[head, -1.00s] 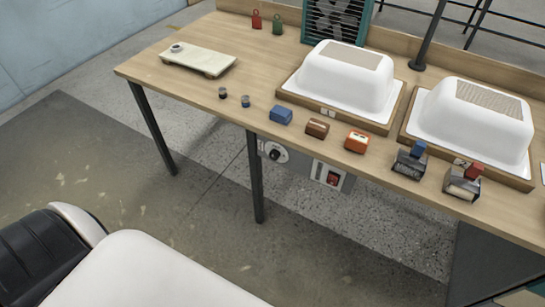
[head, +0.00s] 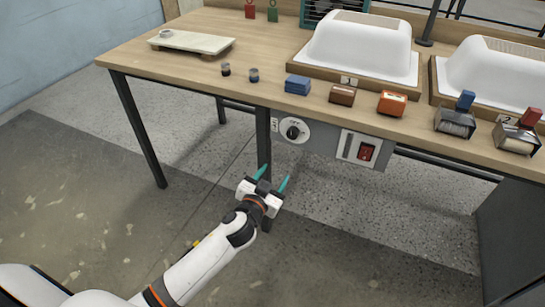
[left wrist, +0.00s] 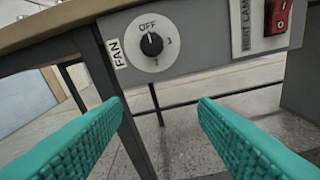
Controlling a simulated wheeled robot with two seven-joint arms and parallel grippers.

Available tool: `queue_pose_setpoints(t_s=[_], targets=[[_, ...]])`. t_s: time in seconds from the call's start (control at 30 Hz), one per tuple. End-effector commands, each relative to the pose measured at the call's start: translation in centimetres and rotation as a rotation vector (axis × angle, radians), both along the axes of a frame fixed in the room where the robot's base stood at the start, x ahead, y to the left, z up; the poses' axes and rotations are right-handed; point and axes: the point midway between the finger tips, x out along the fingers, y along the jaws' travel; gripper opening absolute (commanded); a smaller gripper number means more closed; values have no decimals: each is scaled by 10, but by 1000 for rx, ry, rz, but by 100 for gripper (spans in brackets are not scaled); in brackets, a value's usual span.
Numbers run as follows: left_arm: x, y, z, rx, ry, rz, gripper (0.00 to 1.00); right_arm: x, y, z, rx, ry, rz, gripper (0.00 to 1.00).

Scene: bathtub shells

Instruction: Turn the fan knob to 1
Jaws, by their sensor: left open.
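The fan knob (head: 293,133) is a black knob on a round white dial, on a grey panel under the table's front edge. In the left wrist view the knob (left wrist: 152,44) sits below the word OFF, with its pointer mark toward OFF. A 1 shows at the dial's right and another mark, hard to read, lies below. A FAN label (left wrist: 117,53) is left of the dial. My left gripper (head: 272,178) is open and empty, below and left of the knob and apart from it. Its teal fingers (left wrist: 155,120) also show in the left wrist view. My right gripper is not in view.
A red switch (head: 366,152) is right of the dial on the same panel. A table leg (head: 263,140) stands just left of the dial. The table (head: 190,80) holds white shells (head: 360,50), small boxes and ink bottles. Open floor lies in front.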

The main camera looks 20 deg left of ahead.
Motion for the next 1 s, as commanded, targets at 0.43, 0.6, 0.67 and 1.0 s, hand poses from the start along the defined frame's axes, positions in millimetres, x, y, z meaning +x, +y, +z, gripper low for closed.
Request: queue_pose_setpoints(t_s=[0.43,0.6,0.67,1.0], targets=[[31,-9,45,-20,-132,-14,54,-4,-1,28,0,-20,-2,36],[66,-10,45,-19,-130,-12,54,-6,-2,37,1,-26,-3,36],[78,-11,44,-21,-130,-13,54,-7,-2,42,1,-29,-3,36],[119,-12,44,-20,-128,-14,54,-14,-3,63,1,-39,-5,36]])
